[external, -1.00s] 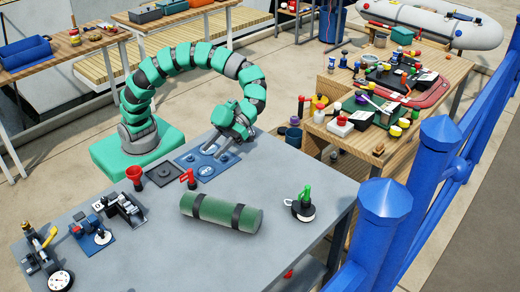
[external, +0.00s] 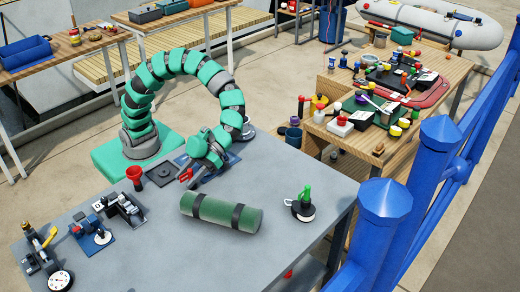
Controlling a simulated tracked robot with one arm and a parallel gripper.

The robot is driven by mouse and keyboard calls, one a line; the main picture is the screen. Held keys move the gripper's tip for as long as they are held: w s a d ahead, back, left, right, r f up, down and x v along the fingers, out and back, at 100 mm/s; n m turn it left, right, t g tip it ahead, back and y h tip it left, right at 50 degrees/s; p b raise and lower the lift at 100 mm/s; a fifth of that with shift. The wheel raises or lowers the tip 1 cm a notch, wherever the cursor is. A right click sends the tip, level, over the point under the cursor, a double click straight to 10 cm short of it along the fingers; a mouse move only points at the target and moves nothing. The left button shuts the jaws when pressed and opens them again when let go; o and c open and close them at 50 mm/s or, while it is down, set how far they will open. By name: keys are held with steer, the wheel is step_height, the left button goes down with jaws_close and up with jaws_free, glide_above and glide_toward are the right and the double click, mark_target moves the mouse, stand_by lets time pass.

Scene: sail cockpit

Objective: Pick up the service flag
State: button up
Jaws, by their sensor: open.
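A small red flag-like piece (external: 185,174), which I take for the service flag, is on the grey table just behind the left end of the green roll. My gripper (external: 192,182) is open and reaches down at it, with the fingers close beside or around it. I cannot tell whether the fingers touch it. The gripper partly hides the flag and its foot.
A green roll with dark straps (external: 232,214) lies just in front. A blue mat (external: 228,158) lies behind, partly hidden. A green-topped round item (external: 303,208) is at right.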

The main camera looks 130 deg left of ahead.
steer(key=shift+d, duration=0.2)
steer(key=shift+c, duration=0.2)
jaws_close()
steer(key=shift+s+r+p, duration=0.15)
steer(key=shift+r+p, duration=0.55)
steer(key=shift+r, duration=1.25)
steer(key=shift+s+a, duration=0.15)
steer(key=shift+s, duration=0.2)
steer(key=s+a+r+p, duration=0.1)
steer(key=s+a, duration=0.1)
steer(key=s, duration=1.2)
steer(key=shift+s+a+p, duration=0.3)
steer(key=shift+s+a, duration=0.05)
steer(key=shift+s, duration=0.05)
